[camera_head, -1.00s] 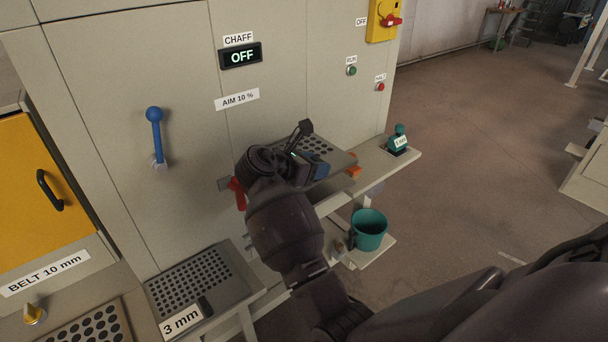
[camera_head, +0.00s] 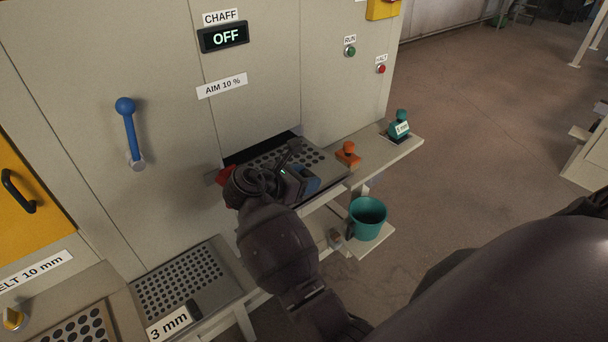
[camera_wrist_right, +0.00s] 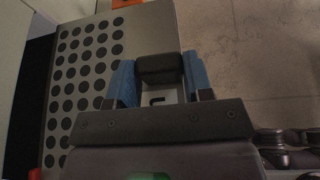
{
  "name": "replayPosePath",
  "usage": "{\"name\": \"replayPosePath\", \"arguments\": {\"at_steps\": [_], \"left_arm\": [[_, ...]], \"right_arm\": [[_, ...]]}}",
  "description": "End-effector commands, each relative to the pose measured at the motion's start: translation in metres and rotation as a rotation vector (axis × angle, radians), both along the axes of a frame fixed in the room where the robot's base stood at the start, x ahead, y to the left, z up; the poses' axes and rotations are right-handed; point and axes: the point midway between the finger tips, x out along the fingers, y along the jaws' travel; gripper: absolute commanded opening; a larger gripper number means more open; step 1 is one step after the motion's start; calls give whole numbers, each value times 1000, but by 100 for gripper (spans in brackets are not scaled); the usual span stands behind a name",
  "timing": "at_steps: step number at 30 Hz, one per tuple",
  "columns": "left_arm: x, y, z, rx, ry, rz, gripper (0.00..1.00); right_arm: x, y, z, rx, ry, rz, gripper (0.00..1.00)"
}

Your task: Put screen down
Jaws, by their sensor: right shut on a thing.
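The screen (camera_head: 322,167) is a grey plate with round dark holes, in front of a dark slot (camera_head: 262,146) in the machine's panel. It also shows in the right wrist view (camera_wrist_right: 88,75), where the dark slot lies along its left side. My right gripper (camera_head: 303,180) is shut on the screen's dark handle (camera_wrist_right: 160,68), with a blue finger on each side. The gripper and forearm hide the screen's near left part. I cannot tell whether the screen's far edge is inside the slot or rests on anything. My left gripper is not in view.
A screen marked 3 mm (camera_head: 180,280) lies on a bench at lower left, beside one with larger holes (camera_head: 78,332). An orange knobbed piece (camera_head: 348,154) and a teal one (camera_head: 400,126) stand on a side shelf. A teal bucket (camera_head: 367,218) stands lower. A blue lever (camera_head: 130,133) is on the panel.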

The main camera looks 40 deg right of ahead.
Motion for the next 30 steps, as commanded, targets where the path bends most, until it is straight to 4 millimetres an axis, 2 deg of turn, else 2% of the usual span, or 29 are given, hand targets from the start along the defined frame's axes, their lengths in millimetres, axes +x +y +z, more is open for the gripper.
{"name": "replayPosePath", "arguments": {"at_steps": [1, 6, 16, 17, 21, 30], "left_arm": [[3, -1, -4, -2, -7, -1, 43], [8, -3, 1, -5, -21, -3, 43], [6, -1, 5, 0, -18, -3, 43], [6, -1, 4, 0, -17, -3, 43], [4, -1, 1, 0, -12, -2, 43], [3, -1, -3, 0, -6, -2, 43]], "right_arm": [[-2, 2, -4, 0, -2, -1, 10], [-4, 5, -4, -1, 0, -2, 10], [-3, 5, -6, -1, 3, -2, 10], [-4, 5, -7, 1, 4, -3, 51], [-4, 5, -7, 0, 3, -3, 72], [-3, 5, -6, 0, 1, -3, 72]]}}
